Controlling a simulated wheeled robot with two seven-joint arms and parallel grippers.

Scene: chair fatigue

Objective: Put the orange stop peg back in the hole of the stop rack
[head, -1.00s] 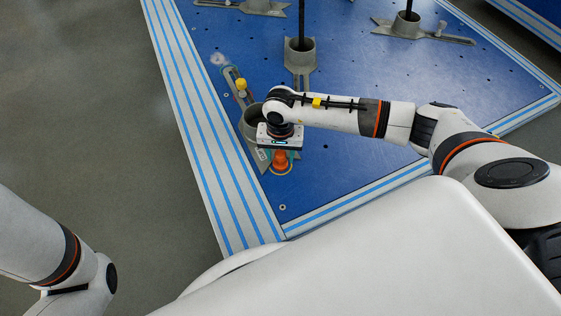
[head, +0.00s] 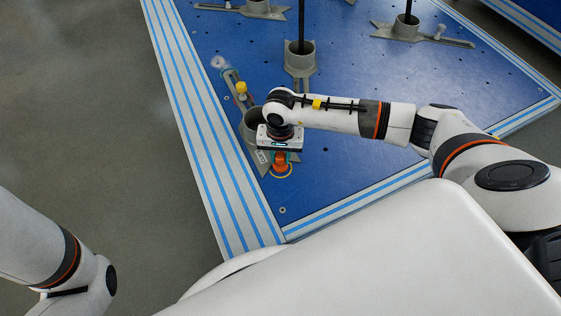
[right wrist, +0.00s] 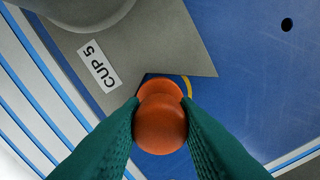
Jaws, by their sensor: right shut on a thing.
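The orange stop peg (right wrist: 160,122) is between the green fingers of my right gripper (right wrist: 162,130) in the right wrist view. In the head view the right gripper (head: 284,156) points down, with the orange peg (head: 279,163) showing just below it. A yellow ring mark (head: 284,173) on the blue plate lies around the peg's lower end; in the right wrist view part of this ring (right wrist: 187,86) shows behind the peg. I cannot tell whether the peg sits in a hole. My left arm is at the lower left; its gripper is out of view.
A grey cup stand labelled CUP 5 (right wrist: 99,67) stands close beside the peg. A yellow-topped knob (head: 241,87) is on its slotted arm. Other grey cup stands (head: 299,62) with black rods are further back. Blue plate right of the gripper is bare.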

